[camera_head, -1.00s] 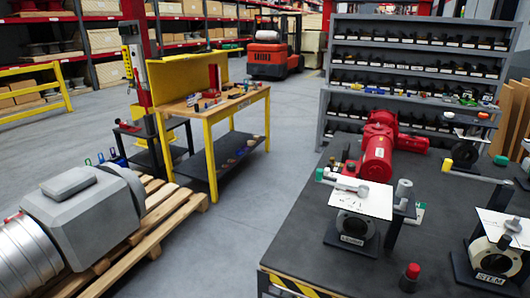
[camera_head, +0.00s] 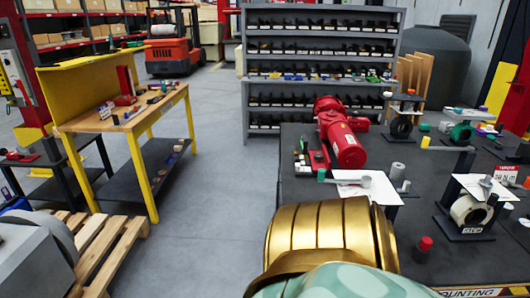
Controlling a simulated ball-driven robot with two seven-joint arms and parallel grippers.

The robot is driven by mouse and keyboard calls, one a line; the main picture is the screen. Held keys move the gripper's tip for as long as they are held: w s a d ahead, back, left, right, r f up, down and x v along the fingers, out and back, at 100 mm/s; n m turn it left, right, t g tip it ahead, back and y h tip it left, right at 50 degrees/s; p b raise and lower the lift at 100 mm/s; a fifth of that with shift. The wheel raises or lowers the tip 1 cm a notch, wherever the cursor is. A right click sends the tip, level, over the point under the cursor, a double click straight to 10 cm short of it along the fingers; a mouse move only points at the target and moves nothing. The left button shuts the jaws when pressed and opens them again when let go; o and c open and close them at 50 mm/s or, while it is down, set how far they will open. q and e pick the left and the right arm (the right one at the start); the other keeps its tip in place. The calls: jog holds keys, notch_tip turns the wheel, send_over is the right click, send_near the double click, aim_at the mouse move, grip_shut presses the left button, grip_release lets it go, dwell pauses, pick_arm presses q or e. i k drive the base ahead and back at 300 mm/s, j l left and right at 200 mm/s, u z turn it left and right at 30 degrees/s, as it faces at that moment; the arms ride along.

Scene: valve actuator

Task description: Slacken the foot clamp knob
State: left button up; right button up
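I cannot tell for certain which part is the foot clamp knob. A small red-topped black knob (camera_head: 424,247) stands upright near the front of the dark workbench (camera_head: 400,222). Behind it to the right, a white ring-shaped fixture labelled STEM (camera_head: 469,211) stands on a dark foot plate. A red valve actuator (camera_head: 342,137) lies toward the back of the bench. A gold and pale green link of my own arm fills the bottom centre and hides the bench's front left part and most of the fixture under the white plate (camera_head: 362,187). Neither gripper shows.
A yellow-framed table (camera_head: 135,124) with small tools stands at left, beside a wooden pallet (camera_head: 117,249) carrying a grey machine. Grey shelving (camera_head: 318,73) with small bins stands behind the bench. Open floor (camera_head: 225,180) lies between table and bench.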

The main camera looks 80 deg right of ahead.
aim_at(317, 157)
jog(key=i+z, duration=0.25)
jog(key=i, duration=0.25)
jog(key=i+j+z, duration=0.25)
jog(key=i, duration=0.2)
jog(key=i+l+z, duration=0.2)
jog(key=z, duration=0.25)
jog(key=i+z, duration=0.7)
jog(key=z, duration=0.25)
jog(key=i+j+z, duration=0.1)
jog(key=i+z, duration=0.2)
jog(key=z, duration=0.15)
